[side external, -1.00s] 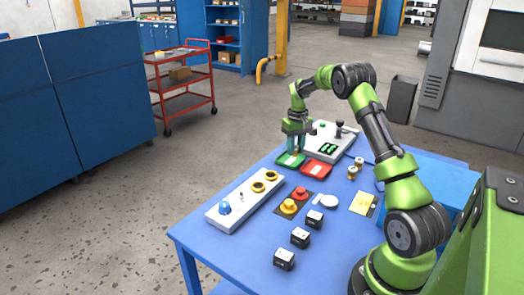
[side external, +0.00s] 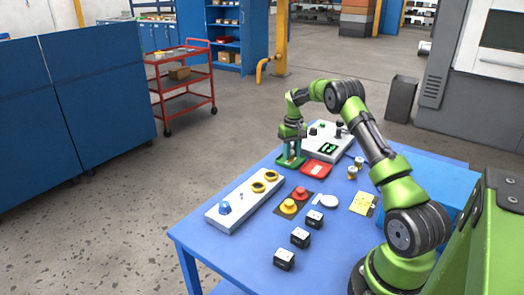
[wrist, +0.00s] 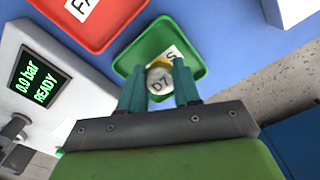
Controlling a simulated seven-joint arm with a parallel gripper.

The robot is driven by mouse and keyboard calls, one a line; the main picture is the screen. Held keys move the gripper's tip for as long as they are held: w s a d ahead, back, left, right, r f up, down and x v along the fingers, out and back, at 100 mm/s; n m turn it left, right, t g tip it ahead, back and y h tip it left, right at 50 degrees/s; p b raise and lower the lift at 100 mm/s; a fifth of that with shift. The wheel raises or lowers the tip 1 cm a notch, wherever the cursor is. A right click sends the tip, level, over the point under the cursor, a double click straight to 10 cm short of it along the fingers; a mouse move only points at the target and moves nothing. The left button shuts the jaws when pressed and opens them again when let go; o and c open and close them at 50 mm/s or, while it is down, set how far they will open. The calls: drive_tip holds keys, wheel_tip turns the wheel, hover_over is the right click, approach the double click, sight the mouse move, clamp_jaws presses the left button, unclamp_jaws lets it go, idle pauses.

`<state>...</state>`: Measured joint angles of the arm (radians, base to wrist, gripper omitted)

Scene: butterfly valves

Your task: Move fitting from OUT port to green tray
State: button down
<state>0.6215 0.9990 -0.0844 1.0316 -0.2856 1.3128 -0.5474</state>
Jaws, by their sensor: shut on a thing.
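My gripper (side external: 291,156) points down at the green tray (side external: 281,163). In the wrist view, my gripper (wrist: 158,78) is shut on a round metal fitting (wrist: 159,84) marked D7, with some yellow at its far edge. The fitting is over or in the green tray (wrist: 148,42); I cannot tell whether it touches the tray floor. A white label in the tray is partly hidden, with an S showing. The fitting is not clear in the side view. I cannot make out which port is OUT.
A red tray (side external: 316,168) lies right beside the green one. A grey test unit (side external: 328,142) stands behind, its display (wrist: 36,80) reading 0.0 bar READY.

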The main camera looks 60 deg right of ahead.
sight(292, 152)
drive_tip(key=c, duration=0.8)
unclamp_jaws()
drive_tip(key=shift+f, duration=0.1)
wheel_tip(292, 152, up, 12)
drive_tip(key=a+r+t, duration=0.2)
drive_tip(key=a+r, duration=0.6)
drive_tip(key=a, duration=0.2)
drive_tip(key=s+a+r+n+t, duration=0.1)
drive_tip(key=s+a+r, duration=0.15)
drive_tip(key=a, duration=0.35)
drive_tip(key=s+a+r+t, duration=0.1)
drive_tip(key=s+a+r, duration=0.1)
drive_tip(key=a+r, duration=0.3)
drive_tip(key=s+a+f+t+y, duration=0.1)
drive_tip(key=s+a+f, duration=0.1)
drive_tip(key=s+a, duration=0.6)
drive_tip(key=s+a+f+n+t+y, duration=0.1)
drive_tip(key=s+a+f+t, duration=0.1)
drive_tip(key=s+a, duration=0.6)
drive_tip(key=shift+s+a+f, duration=0.3)
drive_tip(key=shift+a+f, duration=0.1)
drive_tip(key=shift+a, duration=0.15)
